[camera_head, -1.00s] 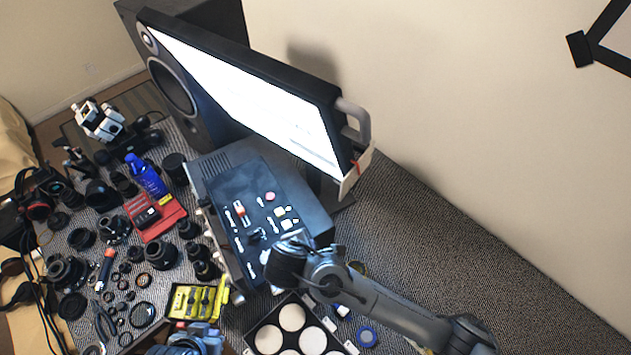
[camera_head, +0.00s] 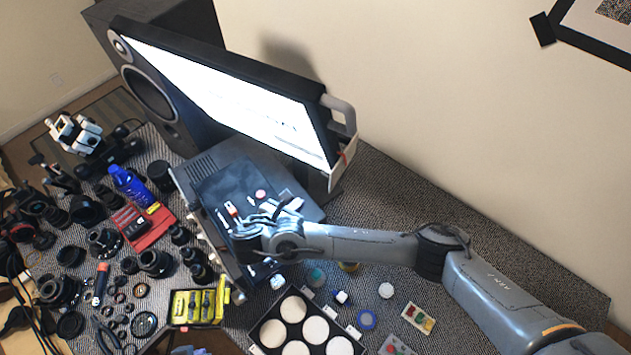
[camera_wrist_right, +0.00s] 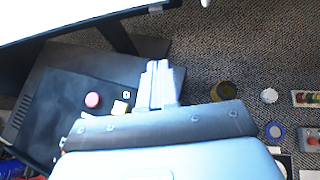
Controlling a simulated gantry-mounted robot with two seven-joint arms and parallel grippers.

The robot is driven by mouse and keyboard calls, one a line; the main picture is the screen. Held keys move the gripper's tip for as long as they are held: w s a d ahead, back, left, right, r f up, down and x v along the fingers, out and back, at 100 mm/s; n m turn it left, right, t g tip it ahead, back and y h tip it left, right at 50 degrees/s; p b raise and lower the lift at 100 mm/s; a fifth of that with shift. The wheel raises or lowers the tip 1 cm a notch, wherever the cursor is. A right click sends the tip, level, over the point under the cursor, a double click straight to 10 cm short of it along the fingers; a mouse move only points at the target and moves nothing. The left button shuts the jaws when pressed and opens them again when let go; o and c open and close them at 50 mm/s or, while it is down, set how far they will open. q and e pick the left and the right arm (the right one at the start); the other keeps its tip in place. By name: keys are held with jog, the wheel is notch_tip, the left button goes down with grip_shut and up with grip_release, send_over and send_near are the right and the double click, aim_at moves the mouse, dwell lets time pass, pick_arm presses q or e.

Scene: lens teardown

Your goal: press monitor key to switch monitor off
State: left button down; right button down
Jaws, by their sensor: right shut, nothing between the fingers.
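The monitor (camera_head: 235,95) is lit with a bright white screen at the back. Below it stands a grey box with a dark control panel (camera_head: 215,188), which carries a round red button (camera_head: 260,194) and small switches. In the right wrist view the red button (camera_wrist_right: 92,99) and a pale yellow key (camera_wrist_right: 120,107) lie left of my fingers. I cannot tell which control is the monitor key. My right gripper (camera_head: 272,209) is shut and empty over the panel's right part, hiding some controls; its fingers also show in the wrist view (camera_wrist_right: 156,85). Contact is unclear. My left gripper is not in view.
A speaker (camera_head: 150,85) stands behind the monitor's left. Lenses, a blue bottle (camera_head: 130,185) and a red case (camera_head: 143,228) crowd the left. A black tray of white discs (camera_head: 337,345) lies in front. Carpet-like surface to the right is mostly clear.

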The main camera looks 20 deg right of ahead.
aim_at(325, 174)
jog(key=shift+w, duration=0.1)
jog(key=w+d+f+p, duration=0.1)
jog(key=w+d+f, duration=0.3)
jog(key=w+d, duration=0.3)
jog(key=shift+w+d+f+p, duration=0.2)
jog(key=shift+w+d+p, duration=0.1)
jog(key=shift+d, duration=0.75)
